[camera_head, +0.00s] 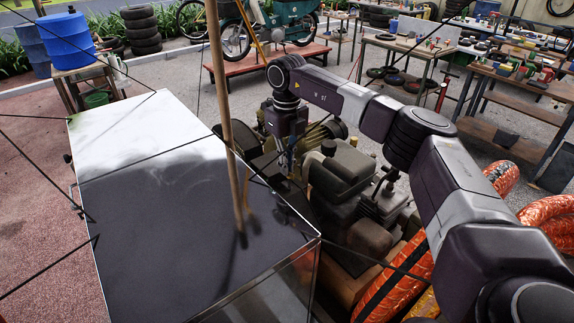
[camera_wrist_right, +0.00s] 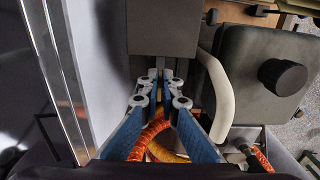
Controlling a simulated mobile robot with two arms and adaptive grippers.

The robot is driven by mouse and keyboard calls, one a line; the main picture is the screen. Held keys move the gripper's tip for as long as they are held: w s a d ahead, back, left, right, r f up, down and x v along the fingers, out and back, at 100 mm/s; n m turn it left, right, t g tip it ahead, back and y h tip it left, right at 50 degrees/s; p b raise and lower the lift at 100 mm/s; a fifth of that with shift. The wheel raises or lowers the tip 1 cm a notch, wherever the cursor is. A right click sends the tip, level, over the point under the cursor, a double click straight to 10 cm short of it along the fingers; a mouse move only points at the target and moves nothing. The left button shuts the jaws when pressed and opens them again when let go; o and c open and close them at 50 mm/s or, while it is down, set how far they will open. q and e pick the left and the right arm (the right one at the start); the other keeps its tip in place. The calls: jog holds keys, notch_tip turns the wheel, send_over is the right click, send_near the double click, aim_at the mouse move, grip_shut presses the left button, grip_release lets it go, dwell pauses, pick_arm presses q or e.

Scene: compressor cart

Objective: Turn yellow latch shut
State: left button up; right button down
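My right gripper (camera_head: 287,170) points down beside the dark machinery of the compressor cart (camera_head: 345,185), near the light cabinet's right side. In the right wrist view my right gripper (camera_wrist_right: 160,78) has blue fingers that converge until their tips nearly meet, with nothing clearly held. The tips are at the lower edge of a grey block (camera_wrist_right: 162,28); whether they touch it I cannot tell. No yellow latch can be made out for certain in either view. My left gripper is not in view.
A large cabinet with a glossy dark top (camera_head: 190,210) stands left of the machinery. In the wrist view a pale curved pipe (camera_wrist_right: 218,95) is close right of the fingers, and an orange hose (camera_wrist_right: 148,138) runs below. A wooden pole (camera_head: 222,80) stands near the gripper.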

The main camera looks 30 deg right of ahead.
dwell(0.3)
jog(key=c, duration=2.2)
grip_release()
notch_tip(320, 180, up, 12)
jog(key=shift+r, duration=0.1)
